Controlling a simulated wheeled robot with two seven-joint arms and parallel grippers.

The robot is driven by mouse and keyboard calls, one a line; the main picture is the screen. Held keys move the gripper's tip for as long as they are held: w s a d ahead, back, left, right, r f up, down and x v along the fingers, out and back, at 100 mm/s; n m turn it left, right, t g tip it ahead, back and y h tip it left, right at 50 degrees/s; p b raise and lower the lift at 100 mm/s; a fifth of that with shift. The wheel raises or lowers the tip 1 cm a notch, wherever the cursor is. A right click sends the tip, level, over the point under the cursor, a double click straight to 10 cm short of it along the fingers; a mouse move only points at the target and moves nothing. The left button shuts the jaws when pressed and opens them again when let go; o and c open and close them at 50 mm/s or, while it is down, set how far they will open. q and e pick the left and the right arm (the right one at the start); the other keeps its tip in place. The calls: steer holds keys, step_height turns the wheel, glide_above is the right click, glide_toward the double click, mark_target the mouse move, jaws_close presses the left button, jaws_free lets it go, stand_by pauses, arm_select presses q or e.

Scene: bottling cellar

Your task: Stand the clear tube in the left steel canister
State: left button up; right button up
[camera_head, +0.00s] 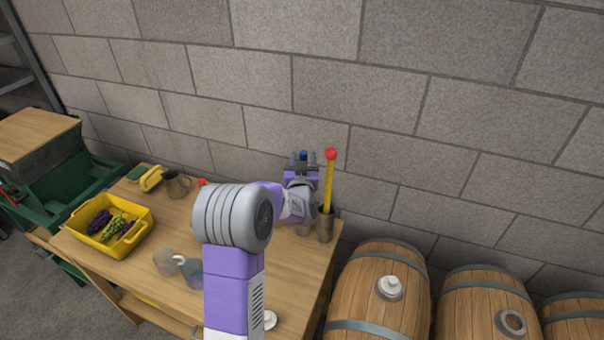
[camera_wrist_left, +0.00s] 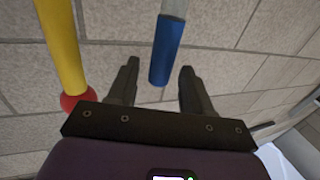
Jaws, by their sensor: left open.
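The clear tube has a blue end (camera_head: 303,155), seen in the head view just at my left gripper's fingers. In the left wrist view the tube's blue end (camera_wrist_left: 165,50) lies between the fingers with a gap on both sides. My left gripper (camera_wrist_left: 159,68) is open; in the head view it (camera_head: 303,163) is raised near the wall. A steel canister (camera_head: 326,228) at the table's right end holds a yellow rod (camera_head: 328,188) with a red ball. Another canister partly shows left of it, behind my arm. The tube's lower part is hidden. My right gripper is out of view.
The yellow rod, also in the left wrist view (camera_wrist_left: 63,45), stands close beside my left gripper. A yellow crate of grapes (camera_head: 77,229), a mug (camera_head: 178,185) and cups (camera_head: 166,262) stand on the wooden table (camera_head: 185,216). Barrels (camera_head: 375,295) stand to the right.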

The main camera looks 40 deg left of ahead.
arm_select(q)
steer(key=b+v, duration=0.1)
steer(key=v, duration=1)
steer(key=shift+s+d, duration=0.2)
steer(key=shift+s, duration=0.15)
